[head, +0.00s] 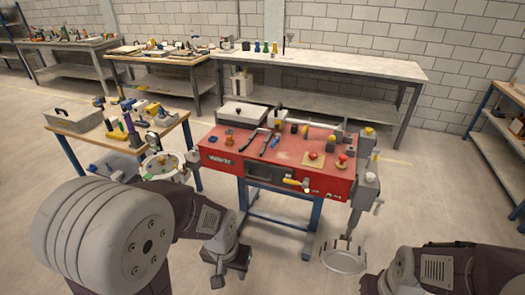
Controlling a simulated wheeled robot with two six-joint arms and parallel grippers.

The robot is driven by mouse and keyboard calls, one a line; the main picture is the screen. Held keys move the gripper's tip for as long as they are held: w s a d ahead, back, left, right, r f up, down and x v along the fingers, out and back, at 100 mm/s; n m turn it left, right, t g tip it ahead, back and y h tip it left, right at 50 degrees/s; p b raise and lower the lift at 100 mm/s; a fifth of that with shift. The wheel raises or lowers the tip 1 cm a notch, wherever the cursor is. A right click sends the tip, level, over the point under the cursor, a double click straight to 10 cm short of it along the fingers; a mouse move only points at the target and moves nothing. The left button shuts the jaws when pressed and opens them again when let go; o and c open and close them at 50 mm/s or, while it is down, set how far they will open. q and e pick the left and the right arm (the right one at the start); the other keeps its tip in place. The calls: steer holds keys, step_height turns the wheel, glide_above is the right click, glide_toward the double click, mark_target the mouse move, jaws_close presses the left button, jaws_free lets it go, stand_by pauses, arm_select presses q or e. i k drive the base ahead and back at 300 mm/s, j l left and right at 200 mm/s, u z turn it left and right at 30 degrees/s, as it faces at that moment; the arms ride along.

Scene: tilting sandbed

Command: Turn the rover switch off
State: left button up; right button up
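I cannot make out a rover or a switch labelled as the rover's. The red bench (225,160) in the middle carries small controls. A red knob (342,159) sits on a pale square plate at its right, beside a second plate (313,160) with a small red part. A yellow-handled lever (296,184) is on the front face, next to a dark panel (268,173). My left gripper (228,264) hangs low in front of the bench, apart from it; its finger opening is unclear. My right arm shows at the lower right, but its fingertips do not show clearly.
A side table (82,135) with several tools stands to the left of the bench. A long grey workbench (340,62) runs along the back wall.

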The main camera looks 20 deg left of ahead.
mark_target(313, 155)
steer(key=i+j, duration=0.1)
steer(key=i, duration=0.55)
steer(key=i+j+z, duration=0.1)
steer(key=i, duration=0.55)
steer(key=i+j, duration=0.2)
steer(key=i, duration=0.45)
steer(key=l+z, duration=0.05)
